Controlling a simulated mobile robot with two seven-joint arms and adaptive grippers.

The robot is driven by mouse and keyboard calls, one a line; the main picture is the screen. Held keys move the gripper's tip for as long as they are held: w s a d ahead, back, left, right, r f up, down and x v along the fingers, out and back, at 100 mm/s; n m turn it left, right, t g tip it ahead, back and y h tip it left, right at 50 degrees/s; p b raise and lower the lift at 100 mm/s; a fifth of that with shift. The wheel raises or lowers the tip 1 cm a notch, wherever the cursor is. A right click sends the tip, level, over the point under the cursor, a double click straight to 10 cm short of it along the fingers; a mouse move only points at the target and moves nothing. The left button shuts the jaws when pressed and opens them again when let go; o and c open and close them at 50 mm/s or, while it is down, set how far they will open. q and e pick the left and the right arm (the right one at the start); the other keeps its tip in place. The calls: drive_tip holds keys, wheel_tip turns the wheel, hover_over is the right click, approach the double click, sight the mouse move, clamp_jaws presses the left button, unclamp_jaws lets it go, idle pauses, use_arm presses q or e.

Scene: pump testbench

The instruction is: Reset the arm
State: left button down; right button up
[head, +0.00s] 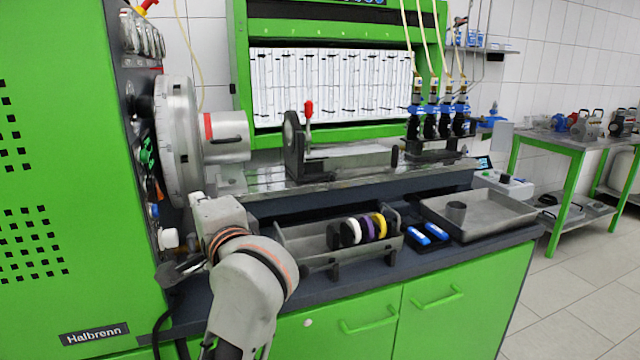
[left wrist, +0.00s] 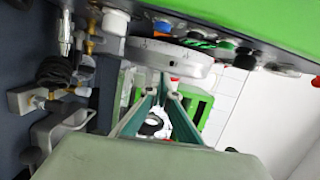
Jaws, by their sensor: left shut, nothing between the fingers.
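My left arm reaches in from the bottom of the head view, and its left gripper (head: 172,274) is beside the green cabinet (head: 70,180), at the left end of the bench. In the left wrist view the fingers of this gripper (left wrist: 166,82) come together at their tips with nothing between them. Past the tips the large grey disc (left wrist: 170,62) of the testbench shows; it also stands above the arm in the head view (head: 181,140). My right gripper is in neither view.
The dark worktop carries a grey rack (head: 310,245) with several coloured rings, two blue-and-white items (head: 430,235) and a metal tray (head: 490,222) with a dark cylinder. A clamp with a red handle (head: 309,112) stands behind. Control knobs (left wrist: 245,62) are near the gripper. Floor at right is free.

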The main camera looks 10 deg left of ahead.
use_arm(q)
drive_tip(key=s+a+r+m+t+y+p, duration=0.1)
drive_tip(key=s+r+m+t+y+p, duration=0.15)
drive_tip(key=s+m+y, duration=0.65)
drive_tip(key=d+f+n+t+h+p, duration=0.25)
drive_tip(key=d+f+n+h, duration=0.65)
drive_tip(key=n+h, duration=0.45)
drive_tip(key=d+f+n+t+h+p, duration=0.2)
drive_tip(key=d+f+n+t+h, duration=0.35)
drive_tip(key=f+n+h, duration=0.75)
drive_tip(key=s+f+m+g+y+p, duration=0.1)
drive_tip(key=s+f+m+g, duration=0.5)
drive_tip(key=s+f, duration=0.3)
drive_tip(key=s+f+m+g+y+p, duration=0.1)
drive_tip(key=s+f+m+g, duration=0.5)
drive_tip(key=f, duration=1.1)
drive_tip(key=s+m, duration=0.1)
drive_tip(key=s, duration=0.2)
drive_tip(key=shift+m, duration=0.35)
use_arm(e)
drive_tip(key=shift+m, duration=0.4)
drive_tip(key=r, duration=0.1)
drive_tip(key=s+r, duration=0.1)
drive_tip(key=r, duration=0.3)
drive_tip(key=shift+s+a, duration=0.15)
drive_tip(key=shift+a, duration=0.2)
